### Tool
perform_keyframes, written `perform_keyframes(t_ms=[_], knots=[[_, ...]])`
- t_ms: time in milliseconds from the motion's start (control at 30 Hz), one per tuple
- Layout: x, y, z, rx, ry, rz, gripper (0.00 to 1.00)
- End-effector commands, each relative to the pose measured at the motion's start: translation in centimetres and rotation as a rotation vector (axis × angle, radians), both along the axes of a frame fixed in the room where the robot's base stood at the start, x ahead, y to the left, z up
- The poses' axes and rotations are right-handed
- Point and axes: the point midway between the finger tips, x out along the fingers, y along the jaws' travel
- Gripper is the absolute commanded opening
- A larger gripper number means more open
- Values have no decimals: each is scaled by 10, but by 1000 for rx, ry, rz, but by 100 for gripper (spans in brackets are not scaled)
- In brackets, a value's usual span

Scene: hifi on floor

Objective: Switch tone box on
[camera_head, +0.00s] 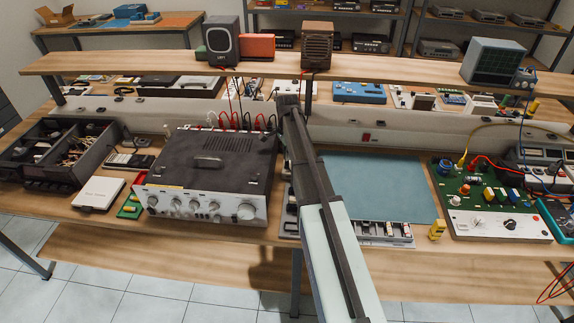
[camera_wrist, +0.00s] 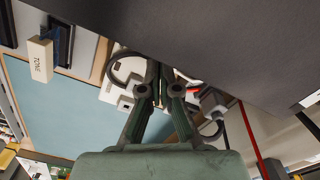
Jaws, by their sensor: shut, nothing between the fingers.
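A beige block lettered TONE (camera_wrist: 40,60) shows at the upper left of the wrist view, beside a dark blue part (camera_wrist: 62,45). I cannot pick out this lettering in the head view, and no switch on it can be made out. My gripper (camera_wrist: 160,85) is shut and empty, with both fingers together in the middle of the wrist view. The TONE block is to the left of the fingertips and apart from them. In the head view my gripper (camera_head: 290,103) is at the back of the bench, right of the silver amplifier (camera_head: 190,207), with its fingertips hard to make out.
A blue mat (camera_head: 375,185) lies right of my arm. A green circuit board (camera_head: 490,192) is farther right. A raised shelf (camera_head: 400,73) bears two speakers and an oscilloscope (camera_head: 492,62). Red cables hang near my gripper. A dark surface (camera_wrist: 220,40) fills the wrist view's upper right.

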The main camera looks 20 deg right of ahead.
Motion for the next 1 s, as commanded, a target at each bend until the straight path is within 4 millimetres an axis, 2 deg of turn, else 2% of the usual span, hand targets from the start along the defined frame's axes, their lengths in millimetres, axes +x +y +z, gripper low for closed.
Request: perform_keyframes(t_ms=[1000], knots=[[0, 0, -14, 0, 0, 0, 0]])
